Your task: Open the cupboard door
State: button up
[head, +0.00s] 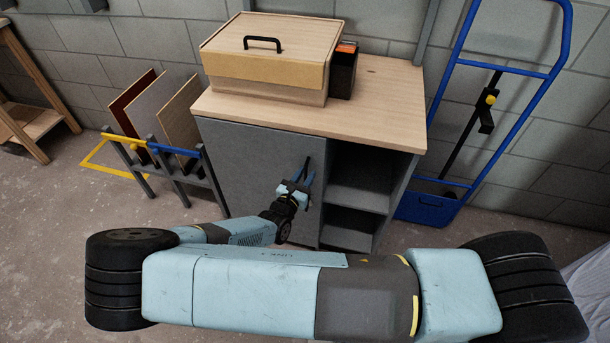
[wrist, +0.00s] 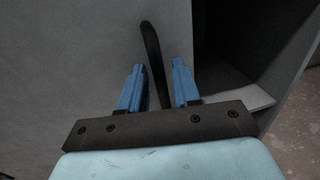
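The cupboard (head: 240,150) is a grey unit under a light wooden top, with a flat grey door on its left side. The door (wrist: 70,50) fills the left of the wrist view and looks closed in the head view. Its black bar handle (wrist: 153,55) stands near the door's right edge. My gripper (head: 305,177) is at the handle. In the wrist view its two blue fingers (wrist: 158,85) are apart, with the handle between them and a visible gap on each side. The lower end of the handle is hidden behind my gripper's body.
Open shelves (head: 358,190) are right of the door. A wooden box (head: 265,75) with a black handle and a dark box (head: 343,72) stand on top. A rack of boards (head: 165,115) is at the left. A blue hand truck (head: 510,75) leans at the right.

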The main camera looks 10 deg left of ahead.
jog(key=shift+w+d, duration=0.1)
jog(key=shift+w, duration=0.15)
jog(key=shift+c, duration=0.4)
grip_shut()
